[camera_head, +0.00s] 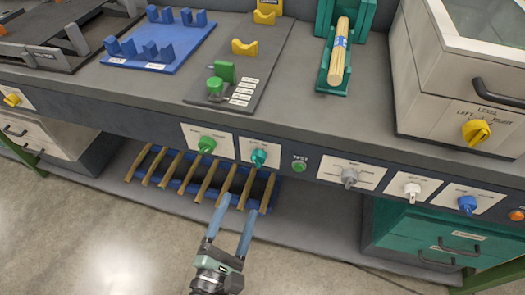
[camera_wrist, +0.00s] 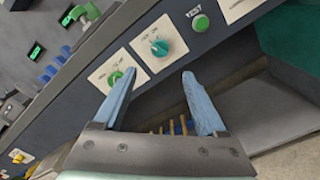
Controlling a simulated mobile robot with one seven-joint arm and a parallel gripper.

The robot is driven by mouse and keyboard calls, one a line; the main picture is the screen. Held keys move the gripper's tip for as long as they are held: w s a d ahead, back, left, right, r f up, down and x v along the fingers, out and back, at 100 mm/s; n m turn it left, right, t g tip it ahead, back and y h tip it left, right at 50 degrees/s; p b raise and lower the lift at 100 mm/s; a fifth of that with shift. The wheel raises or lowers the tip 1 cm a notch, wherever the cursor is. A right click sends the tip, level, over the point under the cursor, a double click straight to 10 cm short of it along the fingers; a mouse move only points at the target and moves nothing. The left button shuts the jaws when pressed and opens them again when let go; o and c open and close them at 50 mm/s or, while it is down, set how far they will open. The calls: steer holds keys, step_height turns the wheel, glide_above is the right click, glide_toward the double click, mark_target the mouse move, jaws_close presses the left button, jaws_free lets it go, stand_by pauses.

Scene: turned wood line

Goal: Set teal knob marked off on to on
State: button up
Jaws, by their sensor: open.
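The teal knob (camera_head: 259,157) sits on a white label plate on the bench's dark front panel. In the wrist view the teal knob (camera_wrist: 160,47) is ahead of and between my fingertips, apart from both. Its plate lettering is too small to read surely. My gripper (camera_head: 236,205) is open and empty, below and in front of the panel, with two blue fingers. In the wrist view my gripper (camera_wrist: 158,76) shows its fingers spread wide, the left fingertip near the plate of the green knob.
A green knob (camera_head: 207,144) is left of the teal one, and a green button (camera_head: 299,164) is right. Farther right are grey (camera_head: 349,178), white (camera_head: 412,189) and blue (camera_head: 467,204) knobs. A rack with wooden rods (camera_head: 190,178) lies below the panel.

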mark_target(256, 164)
steer(key=x, duration=1.2)
steer(key=shift+w+d, duration=0.15)
steer(key=shift+w, duration=0.15)
jaws_close()
